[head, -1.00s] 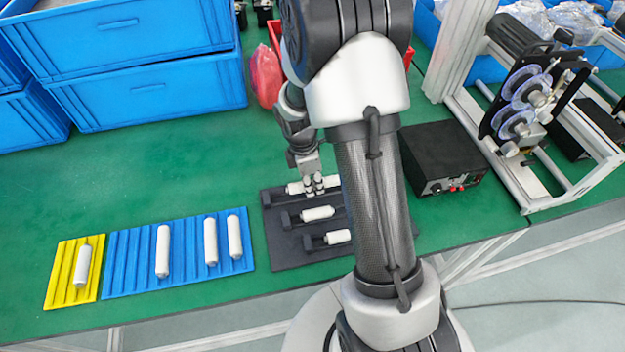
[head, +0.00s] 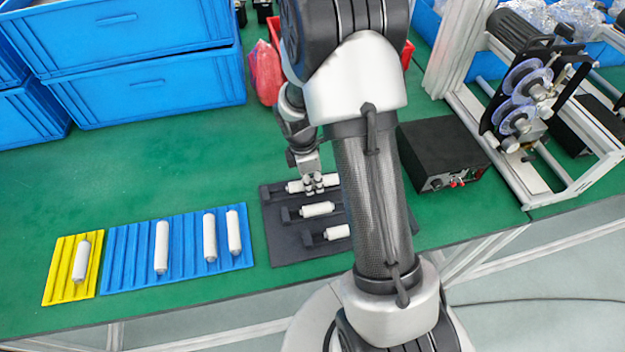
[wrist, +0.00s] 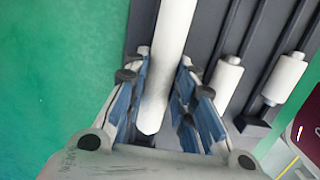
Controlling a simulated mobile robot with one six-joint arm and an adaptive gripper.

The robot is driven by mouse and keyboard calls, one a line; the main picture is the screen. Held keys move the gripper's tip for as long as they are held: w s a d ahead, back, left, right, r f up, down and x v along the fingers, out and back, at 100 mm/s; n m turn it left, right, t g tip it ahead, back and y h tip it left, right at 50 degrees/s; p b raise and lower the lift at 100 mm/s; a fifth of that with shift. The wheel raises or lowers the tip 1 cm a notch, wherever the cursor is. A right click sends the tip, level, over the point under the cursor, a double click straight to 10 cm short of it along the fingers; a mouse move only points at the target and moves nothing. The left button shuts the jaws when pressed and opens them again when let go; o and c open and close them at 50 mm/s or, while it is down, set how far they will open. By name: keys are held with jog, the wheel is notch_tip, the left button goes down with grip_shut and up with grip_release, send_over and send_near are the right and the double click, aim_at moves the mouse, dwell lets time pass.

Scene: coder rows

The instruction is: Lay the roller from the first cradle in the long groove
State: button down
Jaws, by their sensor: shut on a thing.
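A black plate (head: 280,245) carries three white rollers in cradles, lying crosswise. The roller in the back cradle (head: 293,187) is partly hidden by my gripper (head: 314,186). The wrist view also shows this roller (wrist: 168,60), long and white, between my blue-padded fingers (wrist: 153,95). My gripper is shut on it, and it still appears low at its cradle. A blue grooved board (head: 185,243) and a yellow grooved board (head: 62,268) lie to the left. I cannot tell which groove is the long one.
Two other rollers, the middle (head: 318,209) and front (head: 337,232), lie on the black plate. Blue crates (head: 150,90) and a black box (head: 440,155) border the area. Green table is free behind the boards.

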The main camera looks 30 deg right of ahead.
jog(key=shift+s+a+f, duration=0.1)
jog(key=shift+s+f, duration=0.25)
jog(key=shift+f, duration=0.25)
jog(key=shift+s+f, duration=0.1)
jog(key=shift+f, duration=0.05)
jog(key=c, duration=1.8)
grip_release()
jog(key=shift+o, duration=1.3)
jog(key=shift+w+f, duration=0.2)
jog(key=shift+w, duration=0.1)
jog(key=o, duration=0.3)
jog(key=shift+r, duration=0.1)
notch_tip(320, 180, up, 12)
jog(key=a, duration=0.1)
jog(key=shift+w, duration=0.4)
jog(key=shift+a+r, duration=0.1)
jog(key=shift+r, duration=0.05)
